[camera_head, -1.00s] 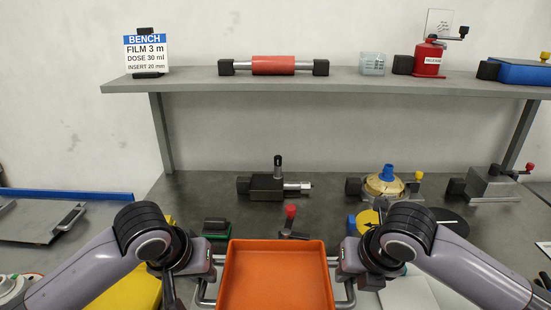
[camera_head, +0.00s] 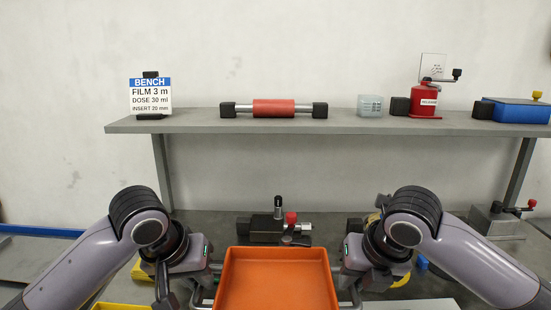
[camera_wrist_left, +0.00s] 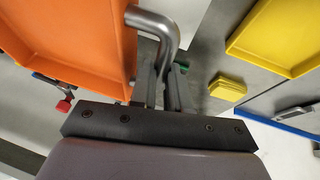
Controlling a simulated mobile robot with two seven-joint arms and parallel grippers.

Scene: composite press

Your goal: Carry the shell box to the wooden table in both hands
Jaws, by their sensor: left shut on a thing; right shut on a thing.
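The orange shell box (camera_head: 276,280) is an open shallow tray with metal bar handles on its left and right sides, held in front of me at the bottom middle of the head view. My left gripper (camera_head: 207,276) is shut on its left handle; the left wrist view shows the metal handle (camera_wrist_left: 152,22) between the fingers (camera_wrist_left: 166,88) beside the orange wall (camera_wrist_left: 70,45). My right gripper (camera_head: 348,280) is shut on the right handle, partly hidden by the wrist. The box looks empty and about level. No wooden table shows.
A grey bench runs behind the box, with a black device (camera_head: 268,228) and a red-knobbed lever (camera_head: 291,219). The shelf (camera_head: 340,124) above holds a red roller (camera_head: 273,108), a clear container (camera_head: 371,105) and a red device (camera_head: 424,99). A yellow tray (camera_wrist_left: 280,40) lies to the left.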

